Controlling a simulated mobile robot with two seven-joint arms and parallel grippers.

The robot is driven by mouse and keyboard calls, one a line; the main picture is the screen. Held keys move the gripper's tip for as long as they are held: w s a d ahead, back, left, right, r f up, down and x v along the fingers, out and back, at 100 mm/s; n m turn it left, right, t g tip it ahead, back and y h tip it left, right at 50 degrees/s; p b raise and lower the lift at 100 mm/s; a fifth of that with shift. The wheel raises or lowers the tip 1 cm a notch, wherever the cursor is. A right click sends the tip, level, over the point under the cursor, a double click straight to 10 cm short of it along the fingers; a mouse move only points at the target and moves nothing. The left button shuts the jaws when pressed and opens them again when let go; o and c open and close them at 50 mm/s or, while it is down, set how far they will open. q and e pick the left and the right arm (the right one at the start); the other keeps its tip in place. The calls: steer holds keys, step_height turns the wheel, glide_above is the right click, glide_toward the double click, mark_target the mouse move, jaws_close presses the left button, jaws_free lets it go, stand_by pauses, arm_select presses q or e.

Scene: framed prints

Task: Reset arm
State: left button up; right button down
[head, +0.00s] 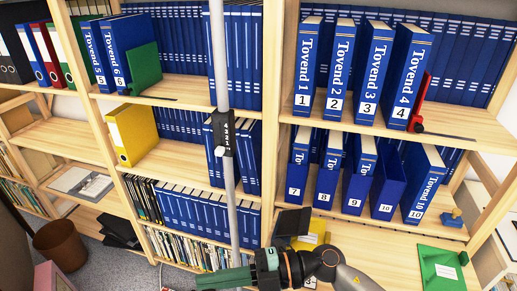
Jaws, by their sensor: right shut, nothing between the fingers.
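My right arm (352,279) enters from the bottom edge, right of centre. Its wrist (290,266) is black with orange rings. My right gripper (226,279) extends to the left of it, with green and black parts. It is shut and holds nothing. It is low in the picture, in front of the lower shelves. My left gripper is not in view.
A pale bookcase (278,150) fills the view, with blue numbered Tovend binders (342,70). A grey vertical pole (217,60) crosses in front, meeting the gripper area below. A brown bin (62,244) stands at lower left.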

steer(key=w+d+m+t+y, duration=0.1)
steer(key=w+d+m+t, duration=0.5)
steer(key=m+t, duration=0.75)
steer(key=w+d+f+m+t+h, duration=0.1)
steer(key=d+f+m+t+h, duration=0.4)
steer(key=d+f+m+h, duration=0.25)
steer(key=s+d+f+m+g+h, duration=0.3)
steer(key=s+d+f+m+h, duration=0.1)
steer(key=s+f, duration=0.3)
steer(key=s+d+f+m+g+h, duration=0.4)
steer(key=s+d+f, duration=0.3)
steer(key=f, duration=0.5)
steer(key=shift+s+d+f+m, duration=0.15)
steer(key=shift+s+d+m, duration=0.15)
